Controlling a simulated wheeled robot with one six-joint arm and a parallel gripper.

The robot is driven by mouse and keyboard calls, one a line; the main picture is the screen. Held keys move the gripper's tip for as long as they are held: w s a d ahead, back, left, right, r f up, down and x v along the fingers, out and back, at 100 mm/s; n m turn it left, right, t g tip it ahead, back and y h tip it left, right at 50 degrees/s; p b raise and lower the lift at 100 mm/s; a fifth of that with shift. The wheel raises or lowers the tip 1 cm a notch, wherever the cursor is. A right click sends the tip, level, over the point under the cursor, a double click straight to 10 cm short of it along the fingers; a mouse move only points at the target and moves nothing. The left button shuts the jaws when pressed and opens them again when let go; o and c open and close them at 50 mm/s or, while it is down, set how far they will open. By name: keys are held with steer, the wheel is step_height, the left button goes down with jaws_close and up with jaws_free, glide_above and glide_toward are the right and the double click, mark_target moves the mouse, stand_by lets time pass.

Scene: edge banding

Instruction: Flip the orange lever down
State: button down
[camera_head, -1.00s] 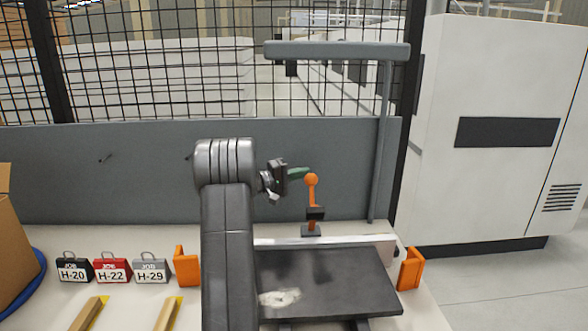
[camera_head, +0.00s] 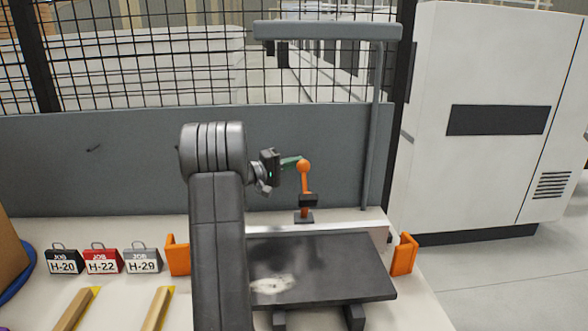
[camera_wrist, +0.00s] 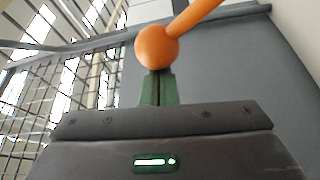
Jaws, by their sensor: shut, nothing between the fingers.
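The orange lever (camera_head: 305,182) stands nearly upright, its ball knob at the top, on a dark clamp base behind the black plate. My gripper (camera_head: 293,162) is at the height of the knob, just left of it, with its green fingers pointing right. In the wrist view the orange lever (camera_wrist: 158,47) shows its ball right at the tips of my shut, empty gripper (camera_wrist: 158,75). The rod runs off to the upper right there. The ball hides the very fingertips, so I cannot tell whether they touch it.
A black plate (camera_head: 330,265) lies below the lever, with orange brackets (camera_head: 403,255) at its sides. Job tags (camera_head: 102,260) stand at the left. A grey panel (camera_head: 90,160) is behind, and a grey overhead bar (camera_head: 325,31) spans above.

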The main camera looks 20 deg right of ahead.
steer(key=s+a+f+m+g+h+b, duration=0.1)
steer(key=s+m+b, duration=0.3)
steer(key=b, duration=1.2)
steer(key=s+a+f+m+g+h+b, duration=0.1)
steer(key=s+m+b, duration=0.4)
steer(key=s+b, duration=0.5)
steer(key=a+h+b, duration=0.1)
steer(key=b, duration=0.6)
steer(key=shift+s+a+f, duration=0.25)
steer(key=shift+s+a, duration=0.15)
steer(key=shift+a, duration=0.15)
steer(key=p+v, duration=0.1)
steer(key=v, duration=1.2)
steer(key=shift+a+p, duration=0.3)
steer(key=shift+f, duration=0.1)
steer(key=b+x, duration=0.1)
steer(key=x, duration=1.2)
steer(key=shift+d+b, duration=0.4)
